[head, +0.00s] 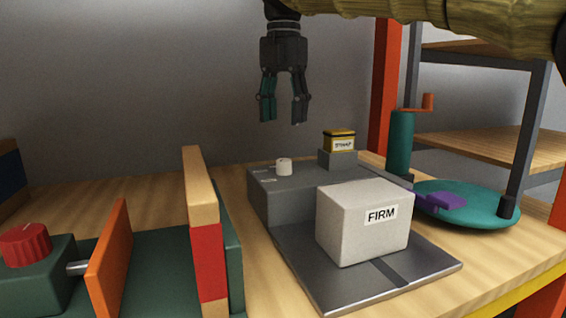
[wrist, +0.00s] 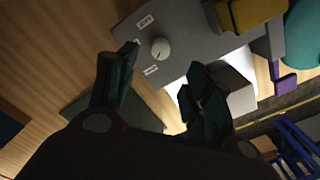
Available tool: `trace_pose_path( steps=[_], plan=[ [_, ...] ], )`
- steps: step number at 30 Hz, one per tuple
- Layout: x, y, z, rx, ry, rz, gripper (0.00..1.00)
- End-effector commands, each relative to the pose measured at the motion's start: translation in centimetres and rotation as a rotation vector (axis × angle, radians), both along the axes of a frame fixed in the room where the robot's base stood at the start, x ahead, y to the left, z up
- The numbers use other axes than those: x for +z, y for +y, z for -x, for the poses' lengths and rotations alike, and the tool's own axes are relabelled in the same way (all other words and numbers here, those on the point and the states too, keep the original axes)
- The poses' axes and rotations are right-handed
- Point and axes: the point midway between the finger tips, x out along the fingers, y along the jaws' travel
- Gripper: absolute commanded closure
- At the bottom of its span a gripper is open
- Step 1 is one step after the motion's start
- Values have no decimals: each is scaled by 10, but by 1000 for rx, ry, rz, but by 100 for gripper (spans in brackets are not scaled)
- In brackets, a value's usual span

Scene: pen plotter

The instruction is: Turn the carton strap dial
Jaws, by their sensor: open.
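A small white dial (head: 284,167) stands on top of a dark grey strapping unit (head: 258,196), near its back left end. In the wrist view the dial (wrist: 160,49) is round with a dark pointer mark, between two small white labels too small to read. A white carton (head: 350,232) marked FIRM sits on the grey plate (head: 312,278) in front of the unit. A yellow box (head: 338,140), labelled what looks like STRAP, stands on the unit's back right. My gripper (head: 282,118) points down, open and empty, above the dial and apart from it.
A teal turntable (head: 480,208) with a purple piece (head: 440,200) and a teal post (head: 401,143) with an orange crank stand right. A wood and red post (head: 206,232), an orange panel (head: 110,258) and a red knob (head: 26,244) stand left. Shelves rise at right.

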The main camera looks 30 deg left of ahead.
Motion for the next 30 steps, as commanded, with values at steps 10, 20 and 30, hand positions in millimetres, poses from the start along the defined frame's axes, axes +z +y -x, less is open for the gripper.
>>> trace_pose_path(
  steps=[10, 20, 30],
  plan=[
    [-60, -1, -1, 0, -1, 3, 49],
    [-92, -1, -1, -1, -1, 2, 49],
    [-95, -1, -1, 0, -1, 2, 49]
  ],
)
